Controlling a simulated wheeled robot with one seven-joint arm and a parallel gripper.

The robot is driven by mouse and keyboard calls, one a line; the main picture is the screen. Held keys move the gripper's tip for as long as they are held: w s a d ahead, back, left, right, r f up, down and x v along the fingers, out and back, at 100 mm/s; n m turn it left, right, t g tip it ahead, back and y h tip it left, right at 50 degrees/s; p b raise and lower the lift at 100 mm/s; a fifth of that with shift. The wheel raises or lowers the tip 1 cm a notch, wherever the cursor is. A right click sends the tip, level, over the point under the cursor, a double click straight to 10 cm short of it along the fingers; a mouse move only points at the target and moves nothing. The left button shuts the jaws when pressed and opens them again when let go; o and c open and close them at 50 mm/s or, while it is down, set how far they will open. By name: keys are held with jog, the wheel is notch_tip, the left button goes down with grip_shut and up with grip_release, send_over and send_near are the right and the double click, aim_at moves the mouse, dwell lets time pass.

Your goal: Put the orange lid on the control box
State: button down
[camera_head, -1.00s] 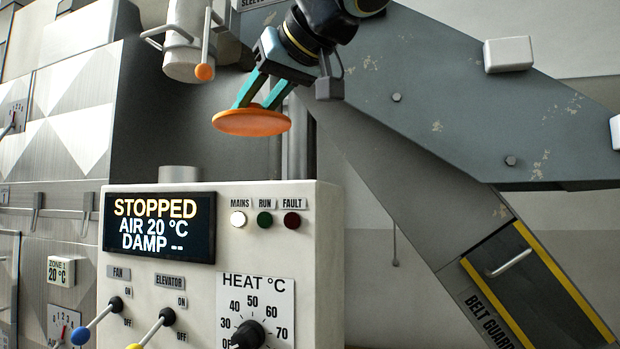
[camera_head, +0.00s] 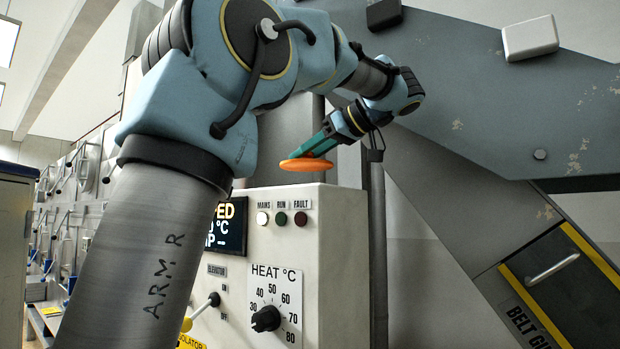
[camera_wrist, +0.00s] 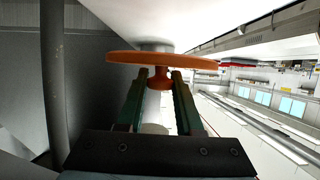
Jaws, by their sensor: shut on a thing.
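The orange lid (camera_head: 305,165) is a flat round disc with a small knob. My gripper (camera_head: 312,153) is shut on the knob and holds the lid just above the top of the control box, near its back in the head view. In the wrist view the lid (camera_wrist: 165,61) lies across the fingertips, with the knob between the teal fingers. The control box (camera_head: 338,262) is cream, with a heat dial, lamps and a display partly hidden by my arm.
The elevator lever (camera_head: 207,305) juts from the box front. A grey sloping belt guard (camera_head: 480,130) stands to the right. My arm covers much of the left side. A short grey cylinder (camera_wrist: 156,46) shows behind the lid in the wrist view.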

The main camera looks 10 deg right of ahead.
jog(key=shift+a+f, duration=0.1)
jog(key=shift+f, duration=2.1)
jog(key=shift+f, duration=0.2)
jog(key=c, duration=0.6)
grip_release()
jog(key=shift+r, duration=0.1)
jog(key=shift+o, duration=0.2)
jog(key=shift+r, duration=0.2)
jog(key=v, duration=1.2)
jog(key=shift+b, duration=0.45)
